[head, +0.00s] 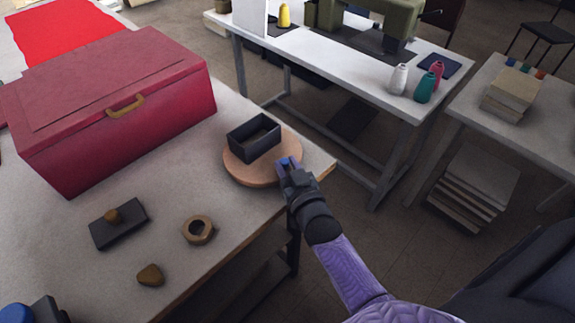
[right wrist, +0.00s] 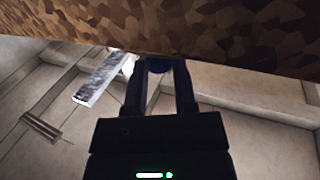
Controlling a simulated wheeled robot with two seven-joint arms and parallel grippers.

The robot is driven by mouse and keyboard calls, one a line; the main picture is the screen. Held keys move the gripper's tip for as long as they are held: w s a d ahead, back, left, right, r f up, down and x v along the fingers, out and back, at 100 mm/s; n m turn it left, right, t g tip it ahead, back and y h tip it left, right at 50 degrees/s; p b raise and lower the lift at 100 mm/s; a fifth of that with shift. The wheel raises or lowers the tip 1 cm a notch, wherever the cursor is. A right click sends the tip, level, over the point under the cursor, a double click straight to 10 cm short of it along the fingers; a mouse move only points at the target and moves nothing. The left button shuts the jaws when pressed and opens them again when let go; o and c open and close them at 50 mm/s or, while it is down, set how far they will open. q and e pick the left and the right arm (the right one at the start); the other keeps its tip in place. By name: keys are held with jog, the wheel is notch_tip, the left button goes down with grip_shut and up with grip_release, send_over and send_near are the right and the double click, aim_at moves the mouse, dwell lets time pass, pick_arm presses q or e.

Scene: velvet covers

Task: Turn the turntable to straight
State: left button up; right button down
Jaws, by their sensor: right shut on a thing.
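The turntable (head: 237,171) is a round, light wooden disc near the right corner of the table. A dark open box (head: 254,137) stands on it, turned at an angle to the table's edges. My right gripper (head: 286,165) is at the disc's near right rim, shut on a small blue knob (head: 283,161). In the right wrist view the blue knob (right wrist: 160,66) shows between the two fingers, under a brown speckled surface. My left gripper cannot be made out; only a blue and dark part shows at the lower left corner.
A red chest (head: 130,105) with a brass handle stands left of the turntable. A dark block with a knob (head: 118,222), a tape ring (head: 199,230) and a brown lump (head: 151,275) lie in front. A sewing table (head: 340,68) stands behind, across a gap.

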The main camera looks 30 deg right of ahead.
jog(key=shift+c, duration=2.2)
grip_release()
jog(key=shift+s, duration=0.1)
jog(key=s+p, duration=0.2)
jog(key=s, duration=0.7)
jog(key=shift+s+a, duration=0.35)
jog(key=shift+a, duration=0.05)
